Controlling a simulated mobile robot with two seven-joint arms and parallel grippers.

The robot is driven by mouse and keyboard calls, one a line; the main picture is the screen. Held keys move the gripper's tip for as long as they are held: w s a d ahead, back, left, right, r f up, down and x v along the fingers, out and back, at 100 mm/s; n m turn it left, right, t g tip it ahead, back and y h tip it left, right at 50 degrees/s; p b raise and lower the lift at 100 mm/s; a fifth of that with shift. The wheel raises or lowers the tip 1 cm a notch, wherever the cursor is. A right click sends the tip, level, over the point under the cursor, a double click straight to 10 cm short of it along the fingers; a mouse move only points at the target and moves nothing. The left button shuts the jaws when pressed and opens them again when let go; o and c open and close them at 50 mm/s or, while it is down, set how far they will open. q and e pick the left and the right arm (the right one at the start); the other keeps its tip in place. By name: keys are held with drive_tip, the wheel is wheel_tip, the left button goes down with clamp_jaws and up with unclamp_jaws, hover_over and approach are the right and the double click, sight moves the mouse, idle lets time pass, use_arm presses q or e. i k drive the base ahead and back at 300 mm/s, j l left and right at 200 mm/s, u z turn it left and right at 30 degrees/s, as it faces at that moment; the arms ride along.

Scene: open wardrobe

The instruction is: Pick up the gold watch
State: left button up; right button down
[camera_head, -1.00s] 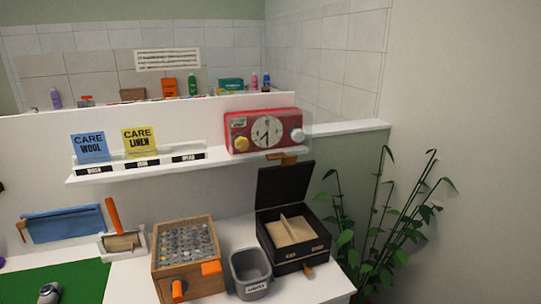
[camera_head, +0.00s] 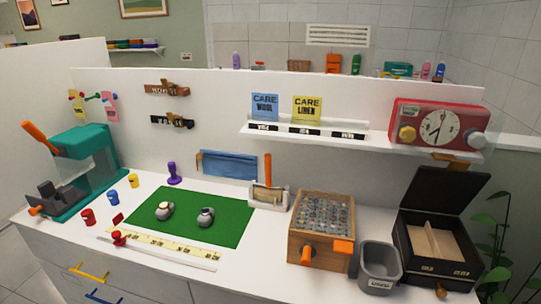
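Two small round watch-like objects lie on the green mat (camera_head: 232,193) on the white counter. The left one (camera_head: 164,210) has a pale yellowish top and could be the gold watch, but it is too small to be sure. The right one (camera_head: 206,217) looks silver-grey with a dark bluish part. They lie apart from each other, with nothing on top of them. Neither of my grippers is in view.
A teal machine (camera_head: 86,170) stands left of the mat. A yellow ruler strip (camera_head: 150,243) lies in front. To the right stand a wooden box (camera_head: 320,225), a grey bin (camera_head: 377,266) and an open black box (camera_head: 430,240). A shelf (camera_head: 300,136) hangs above.

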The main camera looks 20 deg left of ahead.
sight(165, 210)
drive_tip(key=u, duration=1.6)
drive_tip(key=i+j+z, duration=0.15)
drive_tip(key=j+z, duration=0.15)
drive_tip(key=z, duration=0.15)
drive_tip(key=j+z, duration=0.3)
drive_tip(key=z, duration=0.2)
drive_tip(key=i+j+z, duration=0.1)
drive_tip(key=j+z, duration=0.15)
drive_tip(key=j, duration=0.65)
